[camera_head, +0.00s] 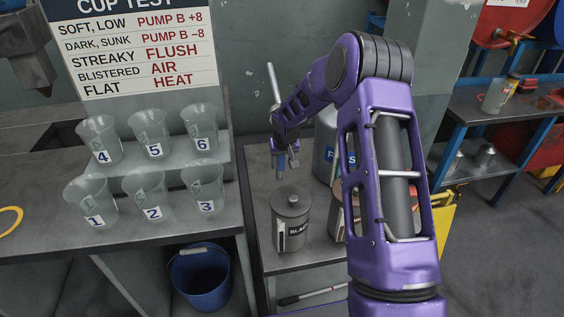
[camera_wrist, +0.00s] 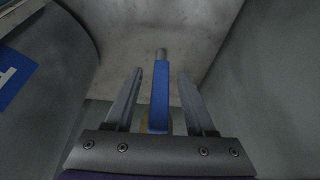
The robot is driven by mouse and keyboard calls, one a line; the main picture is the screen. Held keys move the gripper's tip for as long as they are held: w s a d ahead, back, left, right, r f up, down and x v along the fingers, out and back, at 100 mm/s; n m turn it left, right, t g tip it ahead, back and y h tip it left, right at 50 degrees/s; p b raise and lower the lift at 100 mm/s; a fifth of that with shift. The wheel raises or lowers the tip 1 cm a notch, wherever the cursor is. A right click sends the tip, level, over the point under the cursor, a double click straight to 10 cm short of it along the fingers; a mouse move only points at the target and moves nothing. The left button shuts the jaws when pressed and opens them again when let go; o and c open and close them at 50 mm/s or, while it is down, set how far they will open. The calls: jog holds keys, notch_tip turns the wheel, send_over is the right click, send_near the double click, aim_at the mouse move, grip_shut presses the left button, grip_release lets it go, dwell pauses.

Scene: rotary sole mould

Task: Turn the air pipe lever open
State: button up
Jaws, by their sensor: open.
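The air pipe lever (camera_wrist: 159,95) shows in the wrist view as a blue bar with a grey tip, and its near end is hidden behind my gripper's body. My gripper (camera_wrist: 160,74) is open, with one finger on each side of the blue bar and a visible gap on both sides. In the head view my gripper (camera_head: 287,160) points down above the bench, and a small blue piece (camera_head: 280,168) shows beside its fingers. A grey pipe (camera_head: 273,84) rises behind my arm; its lower part is hidden.
A lidded grey can (camera_head: 292,215) stands on the bench below my gripper. A larger can with a blue label (camera_head: 328,140) stands behind, partly hidden by my arm. Numbered cups (camera_head: 152,190) stand on the left shelves. A blue bucket (camera_head: 201,275) is on the floor.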

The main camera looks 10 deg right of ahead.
jog(key=p+v, duration=0.2)
jog(key=v, duration=1.5)
jog(key=shift+s+r, duration=0.15)
